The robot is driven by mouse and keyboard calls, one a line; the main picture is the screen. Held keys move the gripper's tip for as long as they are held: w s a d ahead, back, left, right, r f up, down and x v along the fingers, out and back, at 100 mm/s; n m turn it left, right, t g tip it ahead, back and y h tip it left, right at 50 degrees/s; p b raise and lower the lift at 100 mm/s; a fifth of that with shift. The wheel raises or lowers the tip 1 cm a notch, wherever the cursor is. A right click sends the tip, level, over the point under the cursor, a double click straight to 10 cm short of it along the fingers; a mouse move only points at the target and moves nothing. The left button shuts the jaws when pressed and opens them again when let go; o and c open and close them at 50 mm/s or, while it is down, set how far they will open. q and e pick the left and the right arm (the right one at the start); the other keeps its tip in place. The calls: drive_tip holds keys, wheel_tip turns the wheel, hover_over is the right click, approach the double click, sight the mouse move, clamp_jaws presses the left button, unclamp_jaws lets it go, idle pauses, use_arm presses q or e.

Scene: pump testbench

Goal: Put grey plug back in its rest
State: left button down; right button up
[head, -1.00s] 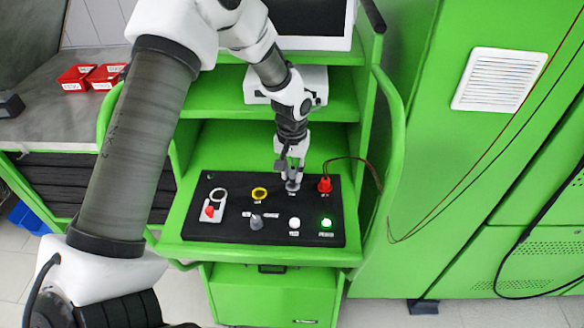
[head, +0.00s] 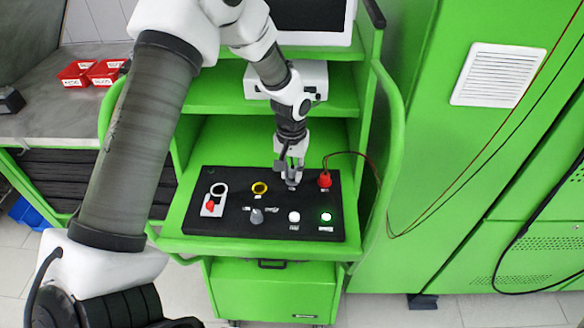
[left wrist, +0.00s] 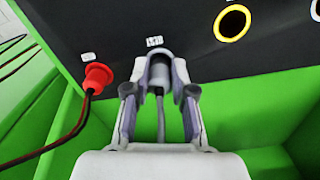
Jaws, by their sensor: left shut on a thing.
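The grey plug (left wrist: 158,70) stands between the two fingertips of my left gripper (left wrist: 158,80) in the left wrist view, with its grey cable (left wrist: 161,118) running back between the fingers. In the head view my left gripper (head: 291,178) is at the back edge of the black control panel (head: 238,232), left of the red plug (head: 324,180). It is shut on the grey plug, which is at the panel's face below a small white label. The gripper hides part of the plug and its rest, so I cannot tell how deep it sits. My right gripper is not in view.
The red plug's cable loops off to the right. A yellow ring (head: 260,188), a red switch (head: 210,205), a grey knob (head: 257,216), a white button (head: 294,217) and a lit green button (head: 326,217) share the panel. Green shelving (head: 335,110) rises behind.

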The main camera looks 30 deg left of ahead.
use_arm(q)
drive_tip(key=shift+w, duration=0.1)
idle(0.6)
drive_tip(key=shift+f+b, duration=0.35)
drive_tip(key=shift+f, duration=0.75)
idle(0.4)
drive_tip(key=c, duration=0.5)
unclamp_jaws()
drive_tip(key=shift+r, duration=0.1)
drive_tip(key=shift+r+p, duration=3.45)
drive_tip(key=shift+r, duration=0.55)
drive_tip(key=shift+f, duration=0.1)
